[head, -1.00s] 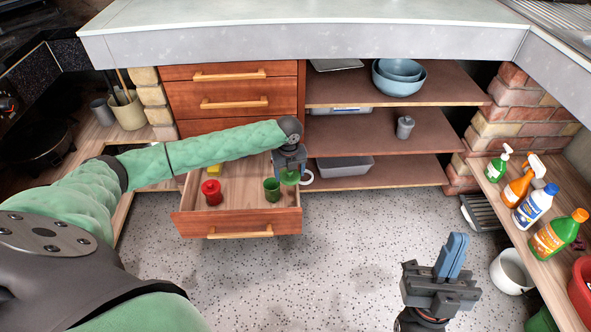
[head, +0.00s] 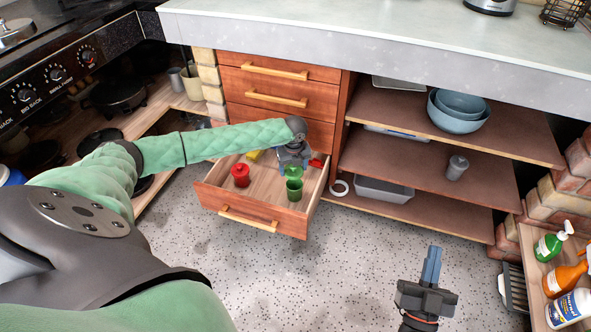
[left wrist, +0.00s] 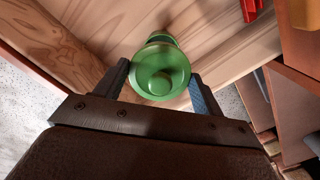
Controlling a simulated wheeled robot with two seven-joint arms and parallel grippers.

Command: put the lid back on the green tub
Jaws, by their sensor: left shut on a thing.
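The green tub (head: 294,190) stands upright in the open drawer. My left gripper (head: 292,163) is shut on the green lid (head: 292,171) and holds it over the tub, near its rim. In the left wrist view the lid (left wrist: 160,72) sits knob side toward the camera between the two fingers, with part of the green tub (left wrist: 162,38) showing behind it. The lid hides most of the tub's mouth, so I cannot tell whether they touch. My right gripper (head: 432,266) is empty above the floor, its fingers together.
A red tub (head: 240,175) stands left of the green tub in the drawer (head: 212,192). A yellow thing (head: 254,155) lies behind, and a red thing (head: 317,163) is at the right. A shelf unit (head: 420,195) stands right of the drawer. The floor in front is clear.

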